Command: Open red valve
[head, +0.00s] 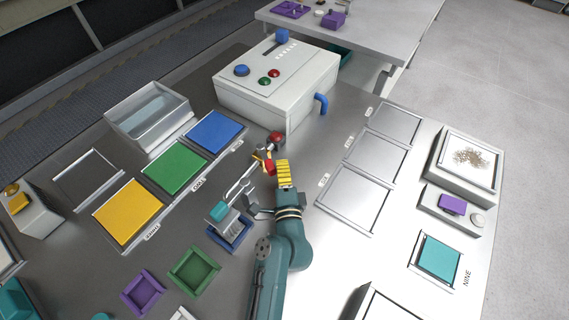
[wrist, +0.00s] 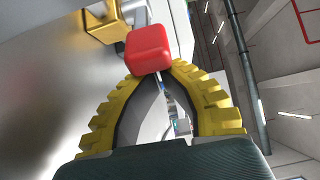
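The red valve handle (head: 269,167) is a small red block on a brass-coloured fitting at a metal pipe, near the middle of the head view. In the wrist view the red handle (wrist: 148,48) is large and covers the tips of my fingers. My gripper (head: 282,162) has yellow ribbed fingers just right of the handle. In the wrist view my gripper (wrist: 153,70) has its fingers drawn together in an arch. The fingers appear shut behind or against the handle. The handle hides the exact contact, and I see nothing clearly held between them.
A white control box (head: 278,88) with buttons and a blue handle stands behind the valve. A round red knob (head: 276,137) sits close past my fingertips. Blue, green and yellow panels (head: 175,168) lie left. Empty framed panels (head: 353,199) lie right.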

